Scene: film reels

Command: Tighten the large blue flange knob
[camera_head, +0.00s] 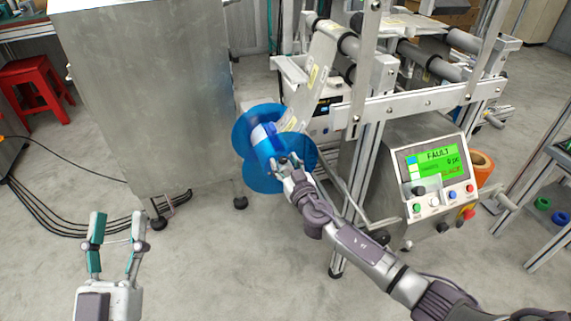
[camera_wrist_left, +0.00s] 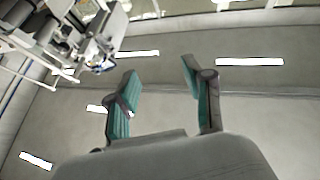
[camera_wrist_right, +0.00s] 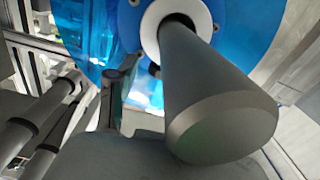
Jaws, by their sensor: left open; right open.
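A thick grey shaft (camera_wrist_right: 205,100) sticks out toward the camera. My right gripper (camera_head: 284,163) is open right at the flange; one finger shows left of the shaft, the other is hidden. My left gripper (camera_head: 116,217) is open and empty over the floor, far from the flange.
A grey metal cabinet (camera_head: 150,90) stands left of the flange. The machine's control panel (camera_head: 438,180) on the right shows a green FAULT screen. Rollers and frame bars are behind. Black cables (camera_head: 70,225) lie on the floor; floor around my left gripper is otherwise clear.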

